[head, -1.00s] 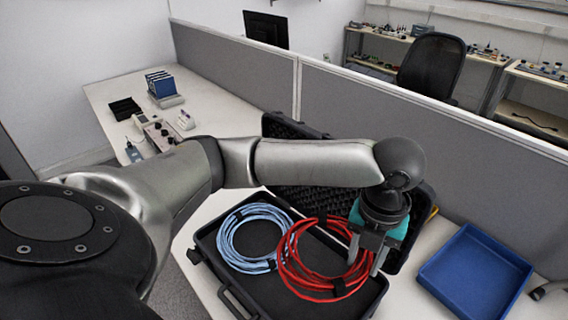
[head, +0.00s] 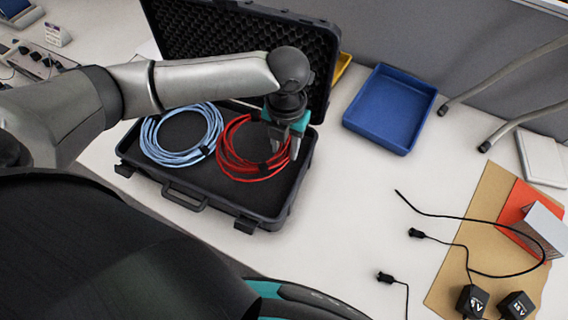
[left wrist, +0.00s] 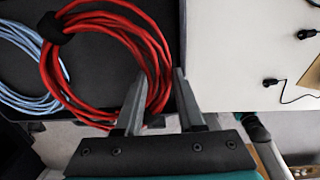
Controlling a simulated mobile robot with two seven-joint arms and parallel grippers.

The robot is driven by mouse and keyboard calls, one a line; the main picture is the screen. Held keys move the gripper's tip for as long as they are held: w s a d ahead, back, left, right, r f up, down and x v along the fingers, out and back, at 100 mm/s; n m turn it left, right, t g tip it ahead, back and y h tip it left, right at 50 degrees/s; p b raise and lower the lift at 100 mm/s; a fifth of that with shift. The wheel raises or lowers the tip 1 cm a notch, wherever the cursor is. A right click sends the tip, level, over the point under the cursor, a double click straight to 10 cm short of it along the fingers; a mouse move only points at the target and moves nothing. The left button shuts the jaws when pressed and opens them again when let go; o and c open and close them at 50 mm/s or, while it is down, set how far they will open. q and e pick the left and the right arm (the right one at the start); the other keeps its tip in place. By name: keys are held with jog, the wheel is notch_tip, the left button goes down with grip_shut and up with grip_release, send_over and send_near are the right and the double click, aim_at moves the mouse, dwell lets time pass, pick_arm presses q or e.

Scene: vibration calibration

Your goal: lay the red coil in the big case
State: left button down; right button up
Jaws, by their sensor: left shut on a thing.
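The red coil (head: 240,165) is in the right half of the open black big case (head: 180,189), beside a light blue coil (head: 160,155). My left gripper (head: 281,150) is shut on the right side of the red coil. In the left wrist view, red strands of the coil (left wrist: 75,85) pass between the fingers of my left gripper (left wrist: 159,75), and a black strap wraps the coil. The coil looks flat at or just above the case floor; I cannot tell whether it touches everywhere. My right gripper is out of view.
The case's raised lid (head: 230,40) with dark foam stands behind. An empty blue tray (head: 391,108) is to the right.

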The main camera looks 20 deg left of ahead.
aim_at(285, 172)
pick_arm(q)
notch_tip(285, 172, down, 8)
jog(key=shift+f+b, duration=0.15)
jog(key=shift+b, duration=0.65)
jog(key=c, duration=0.8)
grip_release()
notch_tip(285, 172, up, 12)
jog(key=shift+r+p, duration=0.1)
jog(key=shift+p, duration=1.15)
